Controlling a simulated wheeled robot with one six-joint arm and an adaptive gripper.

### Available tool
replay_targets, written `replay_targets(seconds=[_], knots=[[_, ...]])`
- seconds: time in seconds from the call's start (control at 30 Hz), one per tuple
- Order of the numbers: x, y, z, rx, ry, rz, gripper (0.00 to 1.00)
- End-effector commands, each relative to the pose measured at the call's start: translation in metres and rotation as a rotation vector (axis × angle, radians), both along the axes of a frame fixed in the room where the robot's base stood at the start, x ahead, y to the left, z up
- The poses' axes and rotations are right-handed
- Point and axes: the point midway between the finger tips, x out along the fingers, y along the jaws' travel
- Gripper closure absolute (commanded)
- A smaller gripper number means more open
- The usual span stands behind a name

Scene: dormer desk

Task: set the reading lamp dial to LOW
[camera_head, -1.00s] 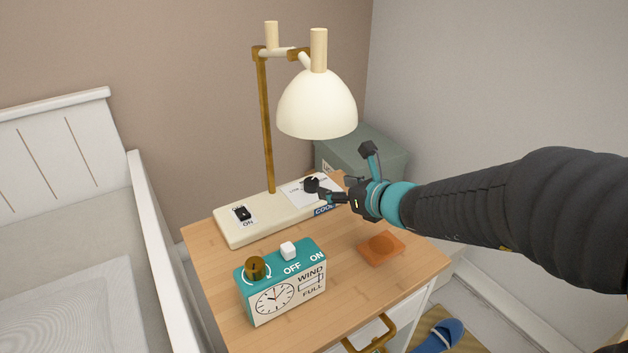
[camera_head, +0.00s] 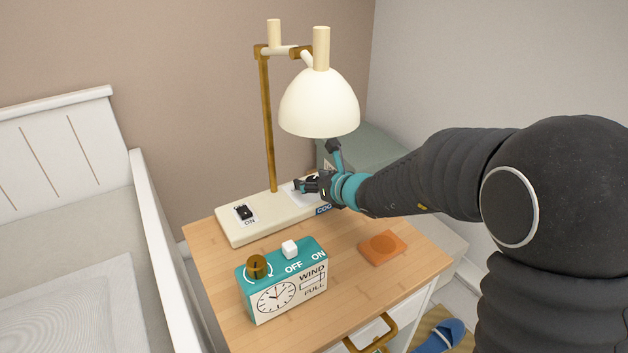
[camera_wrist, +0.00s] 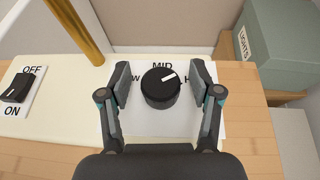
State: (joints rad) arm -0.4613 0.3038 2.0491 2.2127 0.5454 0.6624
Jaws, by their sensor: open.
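The reading lamp (camera_head: 320,103) stands on a cream base (camera_head: 240,225) on the nightstand. Its round black dial (camera_wrist: 160,90) sits on a white label plate in the wrist view. The dial's white pointer mark slants up and right, between MID and a word starting with H. The left word is mostly hidden, with only a W showing. My gripper (camera_wrist: 161,84) is open, with one finger on each side of the dial and a gap on both sides. In the head view my gripper (camera_head: 306,186) is over the base's right part and hides most of the dial.
A black ON/OFF rocker switch (camera_wrist: 16,88) is on the base's left part, beside the brass post (camera_head: 267,125). The lampshade hangs close above my wrist. A teal clock (camera_head: 285,282) and an orange coaster (camera_head: 382,247) stand in front. A grey-green box (camera_wrist: 282,45) is behind right.

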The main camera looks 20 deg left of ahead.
Motion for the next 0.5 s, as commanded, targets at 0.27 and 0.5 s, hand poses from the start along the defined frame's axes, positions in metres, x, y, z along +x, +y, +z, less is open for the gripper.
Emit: replay_targets(seconds=[0.27, 0.5], knots=[[-0.0003, -0.0001, 0.0000, 0.000, 0.000, 0.000, 0.86], [-0.0004, -0.0012, -0.0003, -0.001, 0.000, 0.004, 0.97]])
